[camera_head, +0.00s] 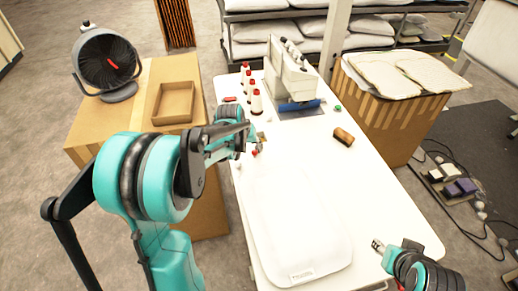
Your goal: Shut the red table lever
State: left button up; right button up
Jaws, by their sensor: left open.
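My left arm reaches in from the left, and its gripper (256,146) is over the left edge of the white table (375,190). The gripper is open; its fingers are small and partly hidden by the wrist. A small red part (256,153) shows at the table's left edge, right by the fingertips; it may be the lever, and I cannot tell whether they touch. Another small red piece (230,99) lies farther back on the same edge. My right gripper (380,246) is low at the right, over the table's front right; its finger state is unclear.
A white pillow (295,225) lies on the table's front. A cardboard box with a fan (108,60) is left; a pillow-topped box (400,115) is right.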

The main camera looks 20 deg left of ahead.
aim_at(254, 152)
pick_arm(q)
jog(key=b+x, duration=0.1)
jog(key=x, duration=0.5)
jog(key=shift+a, duration=0.1)
grip_shut()
